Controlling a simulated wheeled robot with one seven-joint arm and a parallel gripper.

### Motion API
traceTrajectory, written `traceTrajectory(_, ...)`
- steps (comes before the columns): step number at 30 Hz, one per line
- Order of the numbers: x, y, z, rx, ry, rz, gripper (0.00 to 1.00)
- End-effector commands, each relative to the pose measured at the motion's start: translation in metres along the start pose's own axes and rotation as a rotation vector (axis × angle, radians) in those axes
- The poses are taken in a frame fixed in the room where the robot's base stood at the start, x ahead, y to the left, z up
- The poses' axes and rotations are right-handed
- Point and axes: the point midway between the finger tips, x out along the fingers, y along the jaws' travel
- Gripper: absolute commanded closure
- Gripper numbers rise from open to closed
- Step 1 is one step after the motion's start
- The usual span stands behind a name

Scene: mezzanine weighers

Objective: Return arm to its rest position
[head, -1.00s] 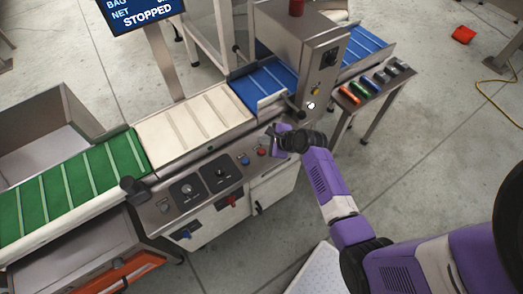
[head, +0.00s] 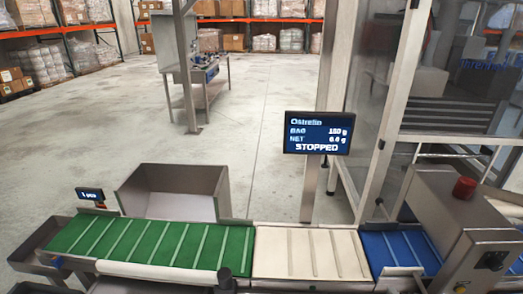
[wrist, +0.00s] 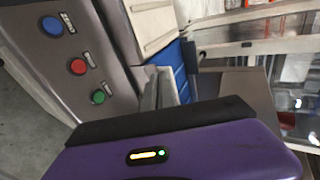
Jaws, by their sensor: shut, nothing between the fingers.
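My gripper (wrist: 165,145) shows in the wrist view as a purple housing with a black edge and a small lit indicator, across the bottom. It is shut and holds nothing; its fingertips are not clear to see. It is near a grey control panel (wrist: 85,85) with blue, red and green buttons, and appears apart from it. In the head view now, neither my arm nor my gripper is in the picture.
The weigher line has a green belt (head: 150,243), a cream belt (head: 310,254) and a blue belt (head: 400,252). A screen (head: 318,133) reads STOPPED. A steel bin (head: 172,192) stands behind the green belt. Open floor (head: 265,110) lies beyond, with racks at the back.

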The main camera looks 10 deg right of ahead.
Motion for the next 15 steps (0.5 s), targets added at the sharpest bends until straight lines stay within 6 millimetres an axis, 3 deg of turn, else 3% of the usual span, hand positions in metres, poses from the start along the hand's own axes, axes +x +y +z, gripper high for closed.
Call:
traceTrajectory(8,-0.083,0.003,0.040,-0.560,0.128,-0.177,1.00)
traceTrajectory(15,-0.182,0.014,0.083,-1.010,0.211,-0.287,1.00)
